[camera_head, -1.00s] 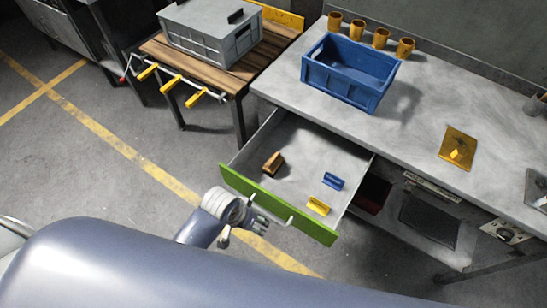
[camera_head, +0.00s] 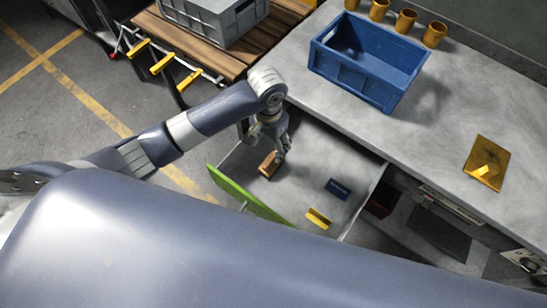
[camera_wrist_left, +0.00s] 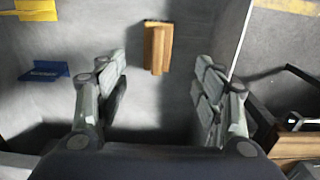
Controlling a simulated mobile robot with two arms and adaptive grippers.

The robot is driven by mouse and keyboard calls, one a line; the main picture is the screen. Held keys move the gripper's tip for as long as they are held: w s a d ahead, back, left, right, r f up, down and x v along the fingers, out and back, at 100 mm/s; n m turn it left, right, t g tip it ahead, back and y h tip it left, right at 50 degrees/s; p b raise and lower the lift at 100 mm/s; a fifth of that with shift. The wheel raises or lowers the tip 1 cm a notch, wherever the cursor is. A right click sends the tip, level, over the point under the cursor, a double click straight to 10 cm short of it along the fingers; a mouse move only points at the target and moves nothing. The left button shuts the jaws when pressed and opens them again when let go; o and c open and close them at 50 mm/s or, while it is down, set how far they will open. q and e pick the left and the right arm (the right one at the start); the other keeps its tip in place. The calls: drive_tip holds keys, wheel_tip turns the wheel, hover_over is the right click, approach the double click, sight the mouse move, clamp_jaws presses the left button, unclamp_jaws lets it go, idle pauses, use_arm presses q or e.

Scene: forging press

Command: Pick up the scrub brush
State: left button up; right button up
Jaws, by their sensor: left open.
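The scrub brush, a small wooden block (camera_head: 268,165), lies in the open drawer at its left side in the head view. In the left wrist view the brush (camera_wrist_left: 158,47) lies on the drawer floor, beyond and between the fingers. My left gripper (camera_head: 278,155) is over the drawer right by the brush, pointing down. In the left wrist view its fingers (camera_wrist_left: 160,100) are spread wide with nothing between them. The far part of the brush is partly covered by the gripper in the head view. My right gripper is not in view.
The drawer has a green front (camera_head: 245,193) and also holds a blue piece (camera_head: 339,189) and a yellow piece (camera_head: 318,218). A blue crate (camera_head: 365,85) stands on the grey worktop above. A grey crate (camera_head: 212,22) stands on the wooden table at left.

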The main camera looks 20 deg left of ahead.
sight(270, 159)
use_arm(q)
drive_tip(key=f, duration=0.4)
drive_tip(key=shift+s+f, duration=0.25)
drive_tip(key=shift+f, duration=0.3)
wheel_tip(270, 159, down, 4)
drive_tip(key=shift+w+d+f, duration=0.1)
drive_tip(key=shift+d, duration=0.05)
drive_tip(key=shift+f, duration=0.45)
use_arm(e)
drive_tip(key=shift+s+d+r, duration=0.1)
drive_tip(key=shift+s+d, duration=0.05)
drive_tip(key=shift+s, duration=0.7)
use_arm(q)
drive_tip(key=shift+c, duration=1.4)
drive_tip(key=c, duration=0.9)
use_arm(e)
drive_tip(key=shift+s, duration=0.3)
